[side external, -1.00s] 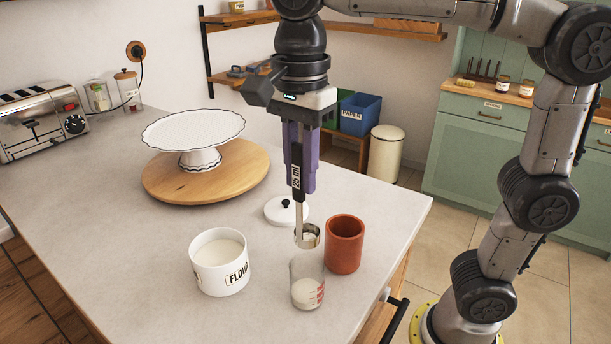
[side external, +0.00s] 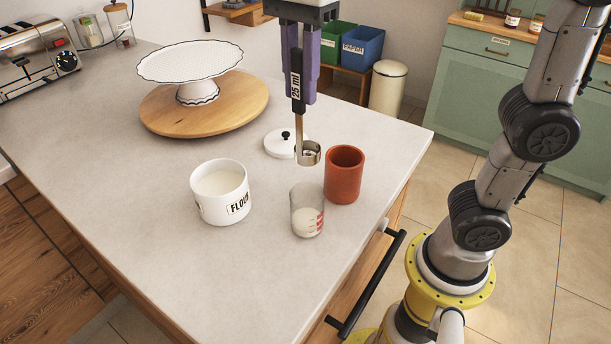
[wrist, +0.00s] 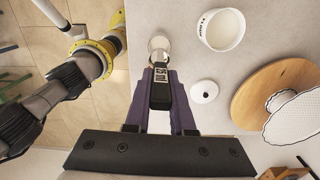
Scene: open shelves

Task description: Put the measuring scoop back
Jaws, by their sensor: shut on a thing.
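My gripper (side external: 298,97) has purple fingers and is shut on the black handle of the measuring scoop (side external: 308,153), marked 25 ml. The scoop hangs upright with its metal cup at the bottom, above the counter. In the side view the cup appears just above the glass beaker (side external: 307,212) and left of the terracotta cup (side external: 344,176). The beaker holds white powder. A white FLOUR canister (side external: 221,200) stands open to the left, with white contents. In the wrist view the scoop handle (wrist: 161,88) lies between the fingers; the terracotta cup cannot be made out there.
A white lid (side external: 282,147) with a black knob lies on the counter (side external: 130,215) behind the scoop. A white cake stand (side external: 190,65) on a round wooden board (side external: 160,118) is farther back left. The front left of the counter is clear.

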